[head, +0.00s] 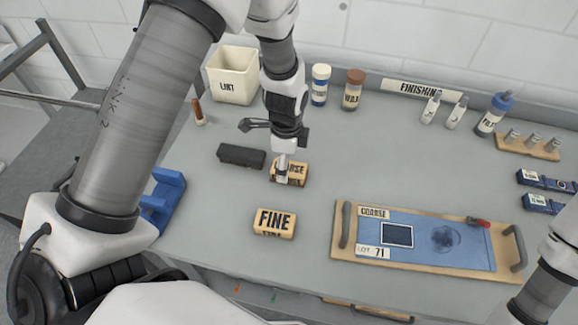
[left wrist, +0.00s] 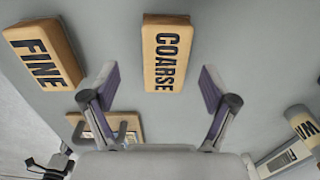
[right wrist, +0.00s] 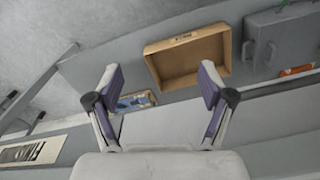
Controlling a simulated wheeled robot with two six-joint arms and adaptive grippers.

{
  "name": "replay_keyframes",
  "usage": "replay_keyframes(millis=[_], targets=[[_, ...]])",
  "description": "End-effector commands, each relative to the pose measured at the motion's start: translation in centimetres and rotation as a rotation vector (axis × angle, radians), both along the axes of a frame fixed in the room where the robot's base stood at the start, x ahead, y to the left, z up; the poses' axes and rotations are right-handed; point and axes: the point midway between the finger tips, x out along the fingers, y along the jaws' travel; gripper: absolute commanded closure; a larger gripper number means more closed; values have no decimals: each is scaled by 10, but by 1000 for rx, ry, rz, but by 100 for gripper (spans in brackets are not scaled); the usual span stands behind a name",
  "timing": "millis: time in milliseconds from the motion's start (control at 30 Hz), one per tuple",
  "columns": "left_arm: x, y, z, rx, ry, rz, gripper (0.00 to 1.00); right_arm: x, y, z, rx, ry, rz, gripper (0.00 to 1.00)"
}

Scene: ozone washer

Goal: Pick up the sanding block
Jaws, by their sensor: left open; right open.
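A tan sanding block marked COARSE (head: 300,174) lies on the grey table, partly hidden by my left gripper (head: 283,168) in the head view. In the left wrist view the COARSE block (left wrist: 171,55) shows between the open, empty fingers of my left gripper (left wrist: 157,72); the fingers look apart from it. A similar block marked FINE (head: 274,222) lies nearer the front edge, and it also shows in the left wrist view (left wrist: 42,57). My right gripper (right wrist: 160,70) is open and empty in the right wrist view; its fingers are outside the head view.
A dark block (head: 241,155) lies left of the COARSE block. A wooden tray (head: 345,262) labelled COARSE and LOT 71, holding a blue sheet (head: 465,248), is at right. A LINT bin (head: 232,75) and bottles (head: 354,90) stand behind. A blue holder (head: 163,200) is at left.

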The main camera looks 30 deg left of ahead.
Motion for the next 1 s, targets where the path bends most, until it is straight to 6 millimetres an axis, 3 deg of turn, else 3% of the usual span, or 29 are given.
replay_keyframes(millis=[67, 200, 400, 467, 600, 1000], targets=[[-4, -1, -11, 1, 8, 0, 15, 0, 0, 13, 0, 0, 0, 19], [-2, -1, -32, 1, 1, 0, 15, 0, 0, 15, 0, 0, 0, 19], [-1, -1, -34, 1, 0, 1, 15, 0, 0, 13, 0, 1, 0, 19], [-1, -1, -34, 1, 0, 1, 32, 0, 0, 13, 0, 1, 0, 19], [-1, -1, -34, 1, 0, 1, 82, -1, 0, 13, 0, 1, 0, 19], [-1, -1, -31, 1, -2, 1, 83, 0, 0, 11, 0, 1, 0, 19]])
